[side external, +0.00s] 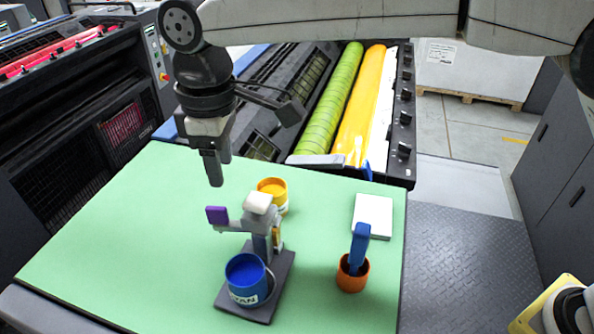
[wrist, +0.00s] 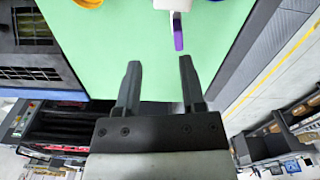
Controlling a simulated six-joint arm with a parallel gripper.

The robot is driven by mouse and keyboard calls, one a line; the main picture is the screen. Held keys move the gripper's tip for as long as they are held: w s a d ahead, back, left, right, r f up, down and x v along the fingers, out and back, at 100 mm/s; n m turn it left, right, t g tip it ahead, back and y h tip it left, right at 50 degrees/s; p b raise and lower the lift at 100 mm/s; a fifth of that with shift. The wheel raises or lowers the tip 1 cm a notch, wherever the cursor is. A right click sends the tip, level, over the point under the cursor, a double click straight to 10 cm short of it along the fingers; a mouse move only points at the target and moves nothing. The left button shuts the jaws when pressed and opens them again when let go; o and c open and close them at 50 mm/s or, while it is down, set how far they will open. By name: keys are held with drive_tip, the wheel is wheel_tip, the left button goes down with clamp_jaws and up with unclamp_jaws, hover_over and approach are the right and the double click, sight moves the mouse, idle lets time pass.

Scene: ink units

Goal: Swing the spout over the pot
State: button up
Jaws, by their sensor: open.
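A grey stand with a flat base plate (side external: 230,300) holds a column with a white cap (side external: 258,202). A grey arm, apparently the spout (side external: 232,227), sticks out left from the column and carries an upright purple tab (side external: 217,215). A blue pot (side external: 246,280) marked CYAN stands on the front of the base plate; the arm points left, not over its opening. My gripper (side external: 217,172) is open and empty, above and behind the purple tab, apart from it. In the wrist view the purple tab (wrist: 178,35) lies ahead of my open fingers (wrist: 160,64), toward the right one.
A yellow pot (side external: 273,190) stands just behind the stand. An orange cup (side external: 352,276) with a blue-handled tool (side external: 360,245) stands to the right, near a white pad (side external: 373,216). The green tabletop (side external: 120,245) is clear at left. Press rollers lie behind the table.

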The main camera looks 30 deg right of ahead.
sight(215, 208)
drive_tip(key=shift+s+a+r+n, duration=0.2)
drive_tip(key=shift+s+a, duration=0.1)
drive_tip(key=shift+a, duration=0.3)
drive_tip(key=shift+s+a+r+n, duration=0.15)
drive_tip(key=shift+s+a, duration=0.15)
drive_tip(key=shift+a, duration=0.25)
drive_tip(key=shift+f, duration=0.15)
drive_tip(key=shift+f, duration=3.75)
clamp_jaws()
